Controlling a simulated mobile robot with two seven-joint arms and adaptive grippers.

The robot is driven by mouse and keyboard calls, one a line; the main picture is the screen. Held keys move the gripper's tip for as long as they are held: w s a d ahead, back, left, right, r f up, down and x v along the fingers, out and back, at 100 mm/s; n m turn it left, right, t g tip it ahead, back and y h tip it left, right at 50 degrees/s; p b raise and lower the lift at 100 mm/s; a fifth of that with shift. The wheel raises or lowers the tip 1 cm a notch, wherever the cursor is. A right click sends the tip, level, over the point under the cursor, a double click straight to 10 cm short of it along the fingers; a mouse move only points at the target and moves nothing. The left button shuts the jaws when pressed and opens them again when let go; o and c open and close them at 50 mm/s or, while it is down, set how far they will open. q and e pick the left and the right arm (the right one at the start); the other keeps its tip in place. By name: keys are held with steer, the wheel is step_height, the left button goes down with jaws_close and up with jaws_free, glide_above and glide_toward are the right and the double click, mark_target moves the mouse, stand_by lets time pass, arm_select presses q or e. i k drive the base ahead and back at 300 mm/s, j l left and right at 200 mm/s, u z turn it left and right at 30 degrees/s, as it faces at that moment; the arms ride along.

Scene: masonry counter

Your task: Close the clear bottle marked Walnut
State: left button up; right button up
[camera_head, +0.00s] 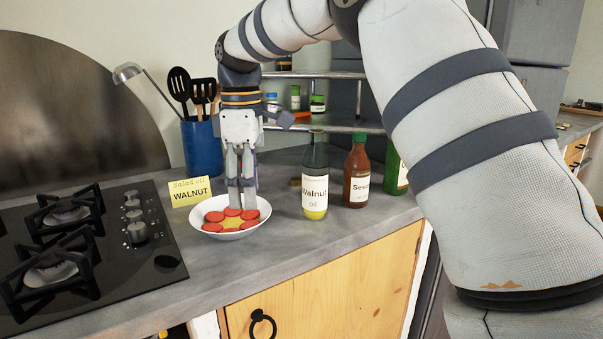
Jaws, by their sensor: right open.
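The clear bottle marked Walnut (315,192) stands upright on the counter, right of the white plate, with a little yellow oil at its bottom. Its mouth is too small to tell whether anything closes it. A small brown piece (295,182), perhaps a stopper, lies on the counter just left of the bottle and partly behind it. My right gripper (242,204) points down over the plate, left of the bottle and apart from it. Its fingers are open, and nothing shows between them. My left gripper is not in view.
The white plate (208,230) holds red and yellow slices. A yellow Walnut card (190,191) and a blue utensil pot (202,148) stand left. A Sesame bottle (357,172) and a green bottle (396,175) stand right. The gas hob (140,265) is at left; the front counter is bare.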

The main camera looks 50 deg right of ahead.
mark_target(315, 163)
steer(key=i+l, duration=0.1)
steer(key=l, duration=0.25)
steer(key=i+l, duration=0.15)
steer(key=l, duration=0.2)
steer(key=i+l, duration=0.1)
steer(key=l, duration=0.25)
steer(key=i+l, duration=0.1)
steer(key=l, duration=0.25)
